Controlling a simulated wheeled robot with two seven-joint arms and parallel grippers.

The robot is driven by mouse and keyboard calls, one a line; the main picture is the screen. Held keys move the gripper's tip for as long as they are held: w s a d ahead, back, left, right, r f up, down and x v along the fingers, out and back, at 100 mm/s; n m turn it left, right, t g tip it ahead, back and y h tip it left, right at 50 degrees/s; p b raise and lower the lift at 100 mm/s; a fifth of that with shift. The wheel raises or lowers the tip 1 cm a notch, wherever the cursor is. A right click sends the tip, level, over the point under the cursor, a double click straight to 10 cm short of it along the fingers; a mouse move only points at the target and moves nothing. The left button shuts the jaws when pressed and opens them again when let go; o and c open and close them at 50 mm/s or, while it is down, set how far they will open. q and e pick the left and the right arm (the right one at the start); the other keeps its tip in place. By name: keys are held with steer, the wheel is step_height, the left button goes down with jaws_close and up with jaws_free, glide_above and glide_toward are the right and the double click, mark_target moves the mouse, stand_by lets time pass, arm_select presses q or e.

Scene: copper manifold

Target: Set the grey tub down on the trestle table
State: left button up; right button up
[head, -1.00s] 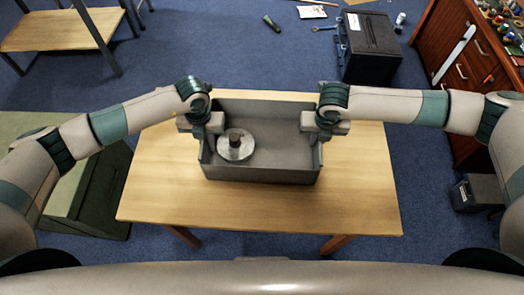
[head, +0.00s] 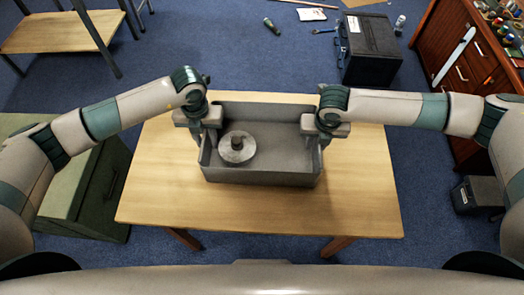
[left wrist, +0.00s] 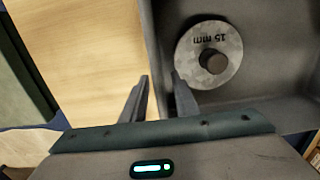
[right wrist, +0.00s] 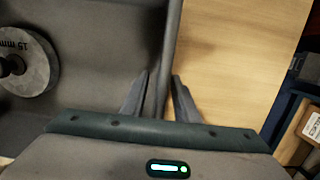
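The grey tub (head: 262,178) sits on the trestle table (head: 165,190), level as far as I can see. A round metal weight (head: 228,153) marked 15 mm lies inside at its left; it also shows in the left wrist view (left wrist: 195,60). My left gripper (head: 211,140) is at the tub's left wall, its fingers (left wrist: 161,82) on either side of the wall with a gap. My right gripper (head: 318,138) is at the right wall, its fingers (right wrist: 161,80) likewise straddling it, slightly apart. The underside of the tub is hidden.
Bare tabletop surrounds the tub at the front and both sides. A green box (head: 75,190) stands on the floor at left, and a dark case (head: 370,50) behind at right. A red-brown cabinet (head: 470,70) stands at far right.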

arm_select(q)
step_height(320, 180, up, 8)
stand_by(0.4)
arm_select(e)
steer(key=r, duration=0.4)
steer(key=s+r, duration=0.1)
steer(key=r, duration=0.6)
steer(key=shift+s+r, duration=0.35)
steer(key=shift+r, duration=0.05)
stand_by(0.5)
